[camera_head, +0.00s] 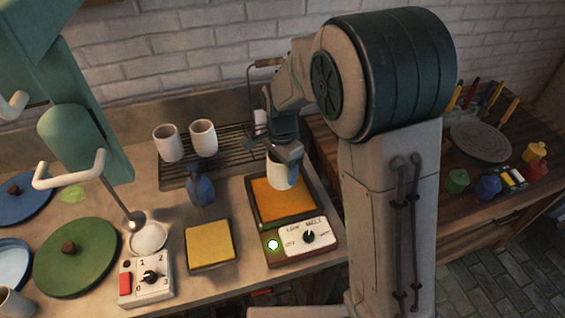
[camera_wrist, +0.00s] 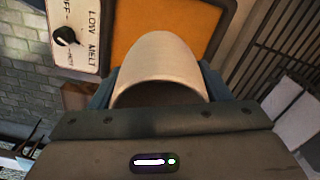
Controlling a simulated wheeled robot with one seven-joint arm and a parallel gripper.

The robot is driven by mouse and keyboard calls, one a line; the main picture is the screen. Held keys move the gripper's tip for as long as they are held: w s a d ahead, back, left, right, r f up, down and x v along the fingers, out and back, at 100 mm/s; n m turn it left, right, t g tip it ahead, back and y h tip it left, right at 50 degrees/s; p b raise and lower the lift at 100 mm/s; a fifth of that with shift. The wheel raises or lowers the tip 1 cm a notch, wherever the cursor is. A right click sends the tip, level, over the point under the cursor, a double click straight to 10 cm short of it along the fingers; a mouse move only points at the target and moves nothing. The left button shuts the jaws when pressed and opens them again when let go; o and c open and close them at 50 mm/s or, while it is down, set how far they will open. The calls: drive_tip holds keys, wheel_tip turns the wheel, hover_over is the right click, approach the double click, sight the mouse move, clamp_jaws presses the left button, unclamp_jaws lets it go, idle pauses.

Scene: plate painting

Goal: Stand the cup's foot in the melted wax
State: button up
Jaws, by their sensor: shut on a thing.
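A pale cup (camera_head: 281,174) is in my gripper (camera_head: 284,160), over the back part of the wax pan. In the wrist view the cup (camera_wrist: 160,62) sits between the fingers, and my gripper (camera_wrist: 158,90) is shut on it. The wax pan (camera_head: 321,212) is a dark-rimmed square holding smooth orange melted wax (camera_head: 277,206). The wax also shows behind the cup in the wrist view (camera_wrist: 130,25). The cup's lower end overlaps the wax in the head view. I cannot tell whether its foot touches the wax.
A control panel (camera_head: 308,237) with a LOW/MELT knob and a lit green button fronts the pan. Two pale cups (camera_head: 168,143) (camera_head: 203,138) stand on a wire rack (camera_head: 233,146) at the back. A blue tool (camera_head: 201,186) and yellow sponge (camera_head: 210,243) are left of the pan.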

sight(282, 181)
drive_tip(key=shift+f+b, duration=1.95)
drive_tip(key=shift+f, duration=1.1)
drive_tip(key=shift+f, duration=0.35)
drive_tip(key=shift+r, duration=0.1)
drive_tip(key=shift+r+p, duration=1.7)
drive_tip(key=shift+r, duration=0.75)
drive_tip(key=shift+r, duration=0.1)
wheel_tip(282, 181, up, 4)
drive_tip(key=p, duration=0.3)
drive_tip(key=shift+d, duration=0.1)
